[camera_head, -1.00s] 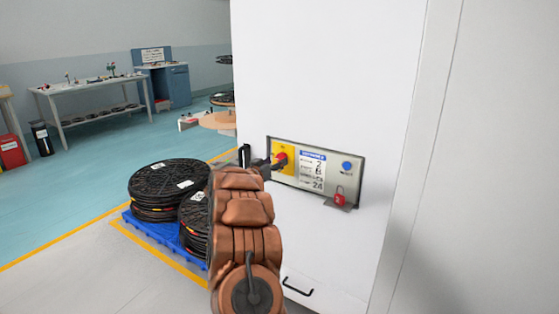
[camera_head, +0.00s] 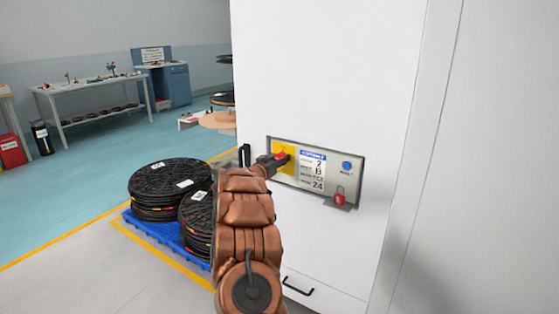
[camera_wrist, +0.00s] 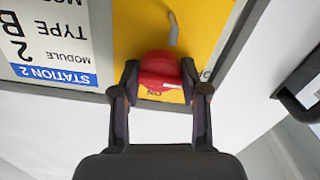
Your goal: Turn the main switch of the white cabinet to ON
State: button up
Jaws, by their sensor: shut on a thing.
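The white cabinet (camera_head: 330,70) stands at the centre right of the head view, with a grey control panel (camera_head: 350,182) on its front. The red main switch knob (camera_wrist: 158,72) sits on a yellow plate (camera_wrist: 200,25) and shows between my fingers in the wrist view. My gripper (camera_wrist: 160,85) is shut on the knob, one finger on each side. A white mark lies on the knob, roughly level in the wrist view. Lettering beside the knob is partly hidden. In the head view my gripper (camera_head: 278,160) covers most of the knob.
A black handle (camera_head: 297,286) is lower on the cabinet. Cable reels (camera_head: 168,185) on a blue pallet (camera_head: 155,233) stand left of my arm.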

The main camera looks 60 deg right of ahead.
jog(key=c, duration=0.3)
jog(key=shift+m, duration=0.3)
jog(key=m+b, duration=0.1)
jog(key=m, duration=0.2)
jog(key=m+b, duration=0.1)
jog(key=m, duration=0.3)
jog(key=shift+f+b, duration=0.1)
jog(key=shift+b, duration=0.3)
jog(key=m+b, duration=0.3)
jog(key=m, duration=0.2)
jog(key=shift+m, duration=0.3)
jog(key=shift+m+b, duration=1.4)
jog(key=shift+m, duration=0.9)
